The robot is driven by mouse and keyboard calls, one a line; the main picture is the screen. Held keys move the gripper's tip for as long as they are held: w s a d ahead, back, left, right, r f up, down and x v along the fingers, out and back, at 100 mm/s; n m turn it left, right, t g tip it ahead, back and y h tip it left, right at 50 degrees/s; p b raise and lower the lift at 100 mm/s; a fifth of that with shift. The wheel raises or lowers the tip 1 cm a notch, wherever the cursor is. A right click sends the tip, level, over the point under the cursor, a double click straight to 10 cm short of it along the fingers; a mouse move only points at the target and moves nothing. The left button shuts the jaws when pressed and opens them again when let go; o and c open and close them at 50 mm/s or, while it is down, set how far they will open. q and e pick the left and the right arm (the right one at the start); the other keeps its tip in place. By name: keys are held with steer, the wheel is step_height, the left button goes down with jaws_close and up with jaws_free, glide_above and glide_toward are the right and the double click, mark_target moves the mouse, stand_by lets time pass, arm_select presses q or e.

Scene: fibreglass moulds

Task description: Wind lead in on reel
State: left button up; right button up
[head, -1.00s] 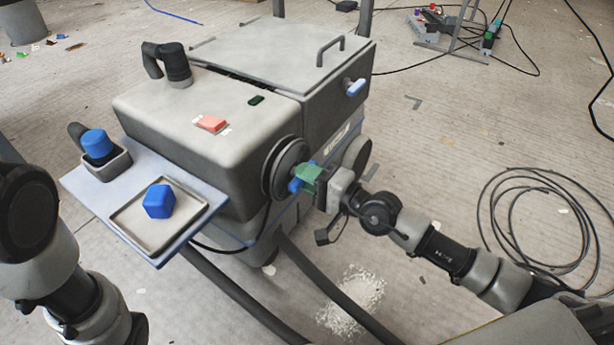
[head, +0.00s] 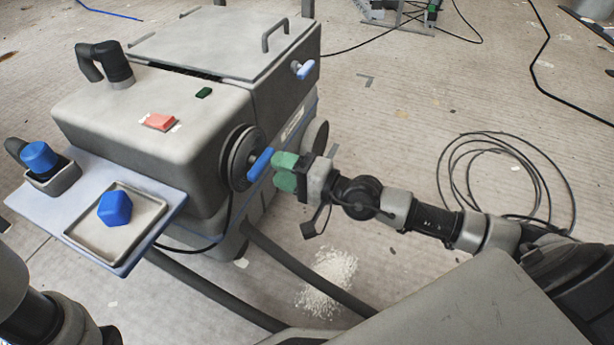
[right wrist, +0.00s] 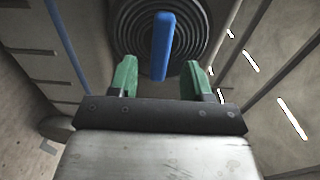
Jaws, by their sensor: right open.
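The reel (head: 240,158) is a dark ribbed disc on the side of the grey machine (head: 150,120). A blue handle (head: 261,164) sticks out from it; the reel (right wrist: 160,40) and handle (right wrist: 162,47) also show in the right wrist view. My right gripper (head: 282,171), with green fingers, is open just off the handle's outer end. In the right wrist view the handle stands ahead of and between the open fingers, apart from both. The black lead (head: 450,190) lies in loose loops on the floor at the right. My left gripper is not in view; only part of that arm shows.
A side shelf (head: 170,198) on the machine bears a tray (head: 145,222) with a blue block (head: 115,207), and a blue-capped cup (head: 40,157). Dark hoses (head: 290,265) run along the floor below. White granules (head: 330,275) lie in front.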

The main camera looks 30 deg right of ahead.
steer(key=v, duration=0.6)
steer(key=shift+s+d, duration=0.25)
